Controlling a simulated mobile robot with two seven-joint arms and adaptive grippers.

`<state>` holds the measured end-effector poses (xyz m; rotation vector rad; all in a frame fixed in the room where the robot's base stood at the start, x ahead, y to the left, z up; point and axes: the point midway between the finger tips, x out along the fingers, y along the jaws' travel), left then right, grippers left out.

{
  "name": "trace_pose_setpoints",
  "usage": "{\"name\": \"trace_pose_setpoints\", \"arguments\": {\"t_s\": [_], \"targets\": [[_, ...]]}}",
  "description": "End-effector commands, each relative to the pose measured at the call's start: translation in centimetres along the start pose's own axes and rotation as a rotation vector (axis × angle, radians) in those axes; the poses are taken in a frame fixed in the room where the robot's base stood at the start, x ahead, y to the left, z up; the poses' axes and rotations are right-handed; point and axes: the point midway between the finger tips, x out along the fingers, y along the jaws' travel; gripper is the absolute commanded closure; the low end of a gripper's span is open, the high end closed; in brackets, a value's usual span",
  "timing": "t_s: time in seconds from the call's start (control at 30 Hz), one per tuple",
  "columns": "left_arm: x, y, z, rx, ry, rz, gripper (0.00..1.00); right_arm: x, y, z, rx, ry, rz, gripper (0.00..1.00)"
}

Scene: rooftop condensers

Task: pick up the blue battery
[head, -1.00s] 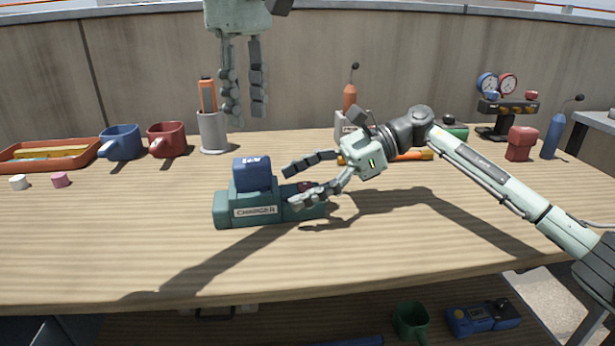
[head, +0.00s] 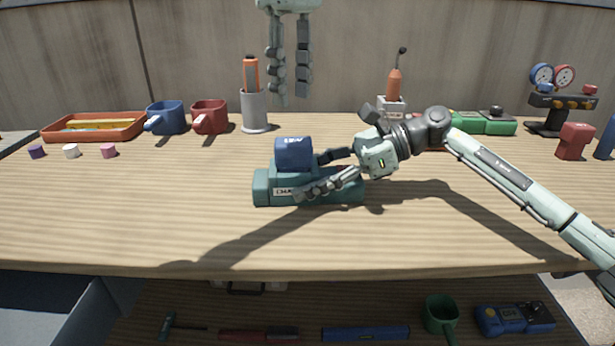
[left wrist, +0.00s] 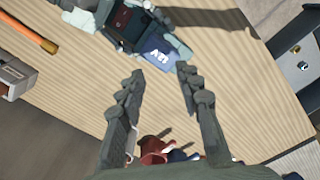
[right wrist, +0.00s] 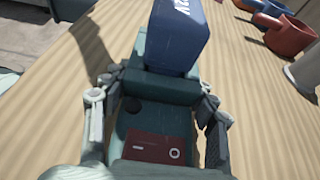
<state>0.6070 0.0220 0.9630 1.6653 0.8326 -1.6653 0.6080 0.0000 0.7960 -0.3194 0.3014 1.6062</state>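The blue battery (head: 293,153) sits upright on the left part of the teal charger (head: 262,188) in the head view. It also shows in the left wrist view (left wrist: 160,52) and at the top of the right wrist view (right wrist: 180,35). My right gripper (head: 315,175) is open, its fingers on either side of the charger's right part, behind and in front. In the right wrist view, a dark red panel (right wrist: 155,147) lies between the fingers, short of the battery.
A grey holder (head: 254,112), a red mug (head: 210,115) and a blue mug (head: 166,118) stand behind left. A green case (head: 485,122) and a gauge manifold (head: 560,100) stand behind right. The table's front left is clear.

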Motion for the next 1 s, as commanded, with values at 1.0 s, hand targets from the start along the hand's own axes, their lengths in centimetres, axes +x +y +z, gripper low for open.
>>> {"name": "trace_pose_setpoints", "arguments": {"t_s": [1.0], "targets": [[-1.2,0.7,-0.1,-0.583,-0.001,0.000,0.40,0.0,0.0,0.0,0.000,0.000,0.000,0.90]]}}
